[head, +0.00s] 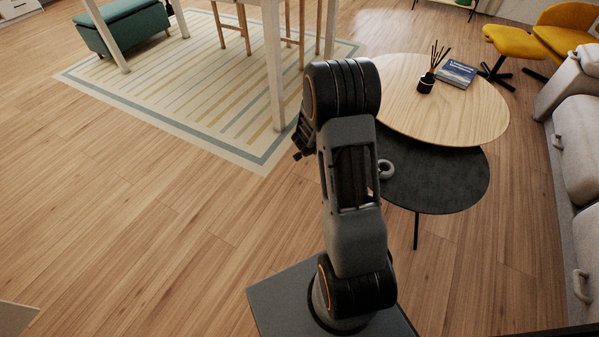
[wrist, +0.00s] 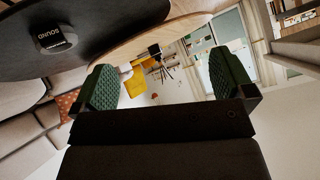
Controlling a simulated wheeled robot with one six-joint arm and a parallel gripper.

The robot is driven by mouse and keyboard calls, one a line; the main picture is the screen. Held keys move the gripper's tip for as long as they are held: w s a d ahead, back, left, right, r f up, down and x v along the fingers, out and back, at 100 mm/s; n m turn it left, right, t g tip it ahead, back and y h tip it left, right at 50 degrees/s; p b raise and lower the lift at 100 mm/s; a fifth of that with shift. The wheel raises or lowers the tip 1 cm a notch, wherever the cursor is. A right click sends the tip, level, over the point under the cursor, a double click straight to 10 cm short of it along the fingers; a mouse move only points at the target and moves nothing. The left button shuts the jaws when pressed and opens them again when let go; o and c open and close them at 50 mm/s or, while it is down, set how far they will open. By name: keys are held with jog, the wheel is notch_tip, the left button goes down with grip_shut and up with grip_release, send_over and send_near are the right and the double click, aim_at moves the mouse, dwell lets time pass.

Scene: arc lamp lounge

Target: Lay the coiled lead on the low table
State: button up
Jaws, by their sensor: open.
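A small grey ring-shaped thing (head: 386,169), which looks like the coiled lead, lies on the black oval tabletop (head: 440,185), partly hidden by my arm. In the wrist view a round dark grey thing (wrist: 55,38) marked "SOUND" rests on the black surface (wrist: 115,25); it seems to be the same thing. The light wood oval tabletop (head: 440,115) is higher and overlaps the black one. My gripper (wrist: 165,82) is open, with green pads apart and nothing between them. In the head view its end is mostly hidden behind my arm.
A reed diffuser (head: 426,84) and a blue book (head: 456,73) stand on the wood top. A pale sofa (head: 575,140) is at right and a yellow chair (head: 515,42) behind. A white table leg (head: 273,70) stands on the striped rug (head: 200,90). Floor at left is clear.

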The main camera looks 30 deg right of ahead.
jog(key=s+a+r+n+t+y, duration=0.1)
jog(key=a+r+n+y, duration=0.4)
jog(key=a, duration=0.4)
jog(key=s+a+r+n+t+y, duration=0.1)
jog(key=a+r+n+t+y, duration=0.15)
jog(key=a+r, duration=0.5)
jog(key=s+a+r+n+g, duration=0.1)
jog(key=s+a+n+g, duration=0.1)
jog(key=s, duration=0.7)
jog(key=s+a+r+n+g+y, duration=0.1)
jog(key=s+a+r+n+g, duration=0.1)
jog(key=s, duration=0.8)
jog(key=a+n+g, duration=0.1)
jog(key=n+g, duration=0.1)
jog(key=n, duration=0.1)
jog(key=shift+a+r+n, duration=0.2)
jog(key=shift+n, duration=0.15)
jog(key=shift+g, duration=0.25)
